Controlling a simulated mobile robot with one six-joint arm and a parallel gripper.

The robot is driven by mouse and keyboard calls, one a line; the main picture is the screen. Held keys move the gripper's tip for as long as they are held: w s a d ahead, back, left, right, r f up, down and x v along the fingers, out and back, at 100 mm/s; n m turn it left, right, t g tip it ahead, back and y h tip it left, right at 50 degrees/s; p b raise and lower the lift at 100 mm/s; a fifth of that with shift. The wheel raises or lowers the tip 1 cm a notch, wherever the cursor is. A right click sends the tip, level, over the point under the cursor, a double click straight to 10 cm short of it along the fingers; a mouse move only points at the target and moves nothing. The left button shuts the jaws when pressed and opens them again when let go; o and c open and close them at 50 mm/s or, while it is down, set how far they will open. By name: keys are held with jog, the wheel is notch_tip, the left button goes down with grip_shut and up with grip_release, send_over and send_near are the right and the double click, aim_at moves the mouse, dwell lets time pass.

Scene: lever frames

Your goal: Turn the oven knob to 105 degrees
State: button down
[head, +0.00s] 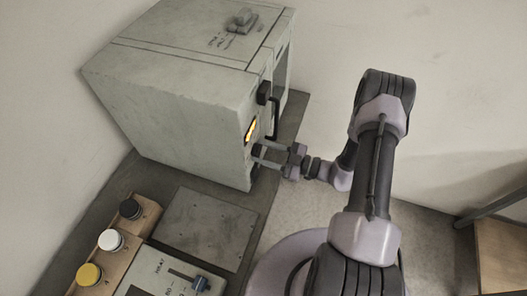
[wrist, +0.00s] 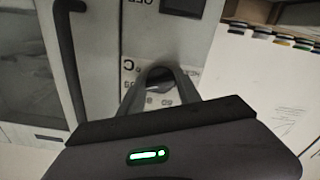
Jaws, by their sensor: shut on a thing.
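The oven (head: 165,95) is a large grey box on the counter, with a lit orange display (head: 251,130) on its front panel. My gripper (head: 262,158) reaches the front panel from the right, just below the display. In the wrist view, my gripper (wrist: 160,75) is shut on the dark oven knob (wrist: 158,86). A "C" mark and small numbers are printed on the panel around the knob. The fingers hide much of the knob, and I cannot read its pointer or angle.
A dark oven door handle (wrist: 71,60) stands out left of the knob. Open floor lies right of the counter.

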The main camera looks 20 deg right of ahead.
jog(key=c, duration=0.8)
grip_release()
jog(key=shift+c, duration=0.2)
jog(key=v, duration=1.7)
jog(key=shift+s+d, duration=0.15)
